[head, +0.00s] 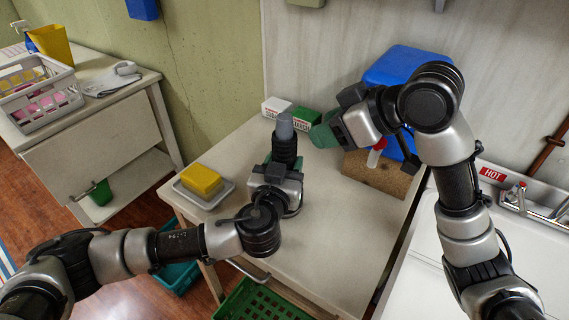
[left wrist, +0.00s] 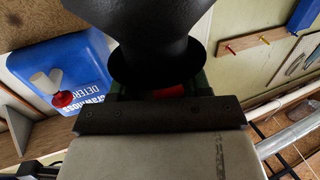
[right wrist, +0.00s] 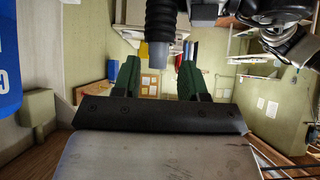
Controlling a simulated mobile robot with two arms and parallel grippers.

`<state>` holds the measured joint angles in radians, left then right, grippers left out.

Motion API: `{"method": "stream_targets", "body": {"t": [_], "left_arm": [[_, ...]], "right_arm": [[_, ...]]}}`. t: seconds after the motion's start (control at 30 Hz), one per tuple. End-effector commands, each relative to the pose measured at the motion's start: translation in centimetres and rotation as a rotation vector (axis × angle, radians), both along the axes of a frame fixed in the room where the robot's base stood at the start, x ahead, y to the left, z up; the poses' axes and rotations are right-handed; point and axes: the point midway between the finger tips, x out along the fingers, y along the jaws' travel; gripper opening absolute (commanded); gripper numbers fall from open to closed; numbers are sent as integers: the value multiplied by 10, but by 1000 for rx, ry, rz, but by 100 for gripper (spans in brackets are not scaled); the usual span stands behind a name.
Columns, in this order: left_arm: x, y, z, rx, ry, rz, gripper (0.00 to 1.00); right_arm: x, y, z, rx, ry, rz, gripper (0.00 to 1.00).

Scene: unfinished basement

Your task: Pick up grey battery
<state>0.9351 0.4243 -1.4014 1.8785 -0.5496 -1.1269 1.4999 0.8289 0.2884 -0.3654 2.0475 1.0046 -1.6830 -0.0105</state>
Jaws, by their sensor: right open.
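A grey cylinder, seemingly the grey battery (head: 284,126), stands upright out of the top of a black ribbed body (head: 284,150) like a flashlight. My left gripper (head: 278,174) holds that body upright above the table (head: 325,225). In the left wrist view the body's flared black end (left wrist: 155,65) hides most of the fingers, with a red part visible between them. My right gripper (head: 322,130) is open, its green fingers just right of the grey cylinder. In the right wrist view the cylinder (right wrist: 158,54) lies between the open fingertips, apart from both.
A blue detergent jug (head: 395,66) stands by a brown block (head: 378,175) at the back right. A yellow sponge (head: 201,180) lies on a grey tray at left. A sink lies right. The front of the table is clear.

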Motion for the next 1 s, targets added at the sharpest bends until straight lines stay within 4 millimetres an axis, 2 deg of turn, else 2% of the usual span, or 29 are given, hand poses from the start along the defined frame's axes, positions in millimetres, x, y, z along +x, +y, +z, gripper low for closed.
{"method": "stream_targets", "body": {"t": [0.03, 0.13, 0.27, 0.47, 0.7, 1.0], "left_arm": [[0, 0, 0, 0, 0, 1, 32], [0, 0, 0, 0, 0, 1, 17], [0, 0, 0, 0, 0, 1, 16], [0, 0, 0, 0, 0, 1, 16], [0, 0, 0, 0, 0, 1, 16], [0, 0, 0, 0, 0, 1, 16]], "right_arm": [[0, 0, 0, 0, 0, 0, 43], [0, 0, 0, 0, 0, 0, 43], [0, 2, 2, -3, 7, -1, 60], [1, 24, 22, -48, 97, -27, 60], [1, 52, 57, -191, 270, -216, 60], [3, 54, 88, -299, 363, -517, 60]]}}
